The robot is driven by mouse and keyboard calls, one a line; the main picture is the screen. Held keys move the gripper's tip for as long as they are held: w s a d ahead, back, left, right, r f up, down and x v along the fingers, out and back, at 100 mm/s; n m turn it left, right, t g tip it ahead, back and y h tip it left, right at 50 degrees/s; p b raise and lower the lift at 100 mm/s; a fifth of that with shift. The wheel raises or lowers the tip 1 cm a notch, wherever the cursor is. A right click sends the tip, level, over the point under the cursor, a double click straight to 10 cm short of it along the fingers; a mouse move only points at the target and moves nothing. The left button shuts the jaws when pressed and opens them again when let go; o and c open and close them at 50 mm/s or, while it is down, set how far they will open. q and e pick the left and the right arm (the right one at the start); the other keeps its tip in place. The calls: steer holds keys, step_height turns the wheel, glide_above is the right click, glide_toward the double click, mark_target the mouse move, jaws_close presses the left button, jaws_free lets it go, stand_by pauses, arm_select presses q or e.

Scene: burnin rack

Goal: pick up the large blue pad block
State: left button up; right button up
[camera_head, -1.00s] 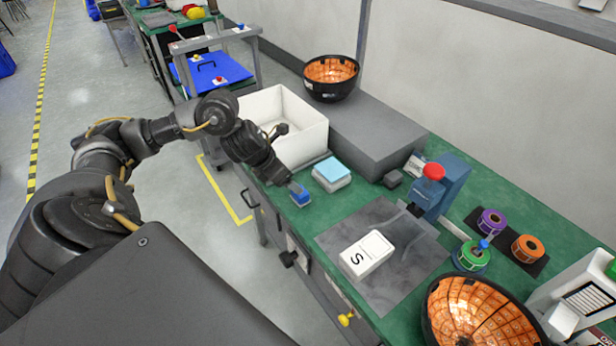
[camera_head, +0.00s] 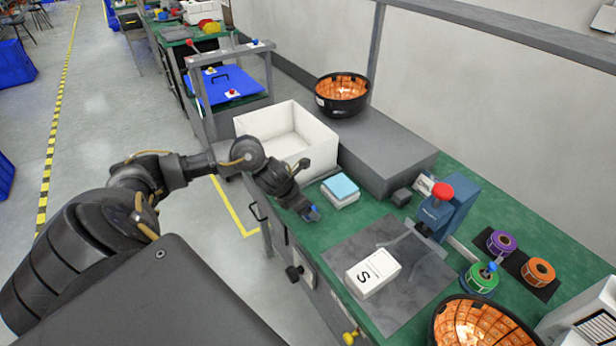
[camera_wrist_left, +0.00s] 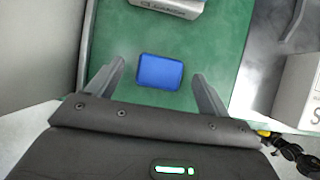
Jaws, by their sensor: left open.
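The blue pad block (camera_wrist_left: 160,71) lies on the green table mat, seen in the left wrist view. In the head view only a small part of the block (camera_head: 314,210) shows, the rest hidden behind my left gripper (camera_head: 309,213). My left gripper (camera_wrist_left: 158,70) is open, pointing down over the block. One finger is on each side of the block, with a gap on both sides in the wrist view. I cannot tell how far the fingertips are above the mat. My right gripper is not in view.
A white box with a light blue top (camera_head: 341,190) stands close beside the gripper. A white bin (camera_head: 262,130) and a grey riser (camera_head: 385,150) are behind. A white block marked S (camera_head: 373,274) lies on a grey mat (camera_head: 425,262).

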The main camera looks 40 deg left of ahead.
arm_select(q)
steer(key=shift+x, duration=1.2)
steer(key=c, duration=1.1)
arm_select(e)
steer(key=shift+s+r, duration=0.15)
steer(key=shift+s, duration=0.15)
